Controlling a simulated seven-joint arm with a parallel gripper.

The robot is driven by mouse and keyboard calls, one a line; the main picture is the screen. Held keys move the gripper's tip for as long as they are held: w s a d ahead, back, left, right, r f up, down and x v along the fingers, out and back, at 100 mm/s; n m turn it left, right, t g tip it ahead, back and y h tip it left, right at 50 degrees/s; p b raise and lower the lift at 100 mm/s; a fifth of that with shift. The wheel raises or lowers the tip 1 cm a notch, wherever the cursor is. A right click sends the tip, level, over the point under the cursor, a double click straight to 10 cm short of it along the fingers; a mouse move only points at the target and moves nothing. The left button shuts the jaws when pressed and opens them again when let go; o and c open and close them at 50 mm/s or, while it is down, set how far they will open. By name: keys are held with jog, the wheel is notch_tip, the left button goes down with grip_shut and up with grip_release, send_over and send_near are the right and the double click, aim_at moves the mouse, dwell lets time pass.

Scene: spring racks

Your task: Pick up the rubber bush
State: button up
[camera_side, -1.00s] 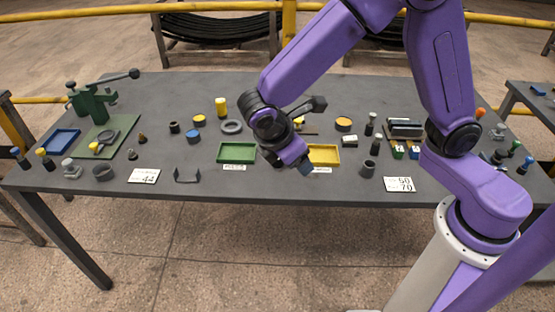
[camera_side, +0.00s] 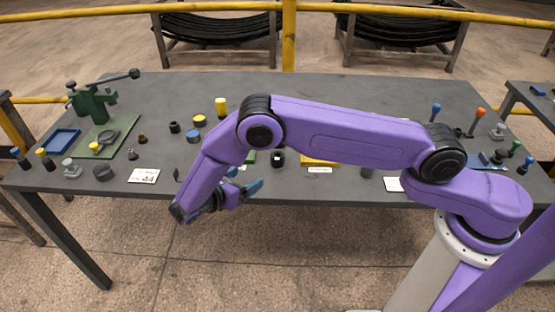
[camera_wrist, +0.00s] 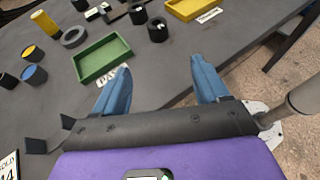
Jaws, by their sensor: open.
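A short black cylinder with an opening in its end, which may be the rubber bush, stands between the green and yellow trays in the side view (camera_side: 278,158). It also shows upper middle in the wrist view (camera_wrist: 157,29). I cannot tell for sure that it is the bush, as other small dark cylinders are on the table. My gripper (camera_side: 242,181) is at the table's front edge, left of this cylinder. In the wrist view, its blue fingers (camera_wrist: 160,68) are wide apart with nothing between them.
The green tray (camera_wrist: 101,58) lies just beyond my left finger. A yellow tray (camera_wrist: 195,8) is further right. A grey ring (camera_wrist: 73,37) and yellow cylinder (camera_wrist: 44,22) stand behind. A green press (camera_side: 95,104) stands at the table's left. My arm hides part of the table.

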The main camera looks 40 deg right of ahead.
send_near(274, 160)
jog(key=x, duration=0.5)
jog(key=shift+s+f, duration=0.2)
jog(key=shift+f, duration=0.2)
jog(key=shift+w+x, duration=0.2)
jog(key=shift+x, duration=2.5)
jog(key=shift+r, duration=0.15)
jog(key=c, duration=1.2)
jog(key=shift+r, duration=0.15)
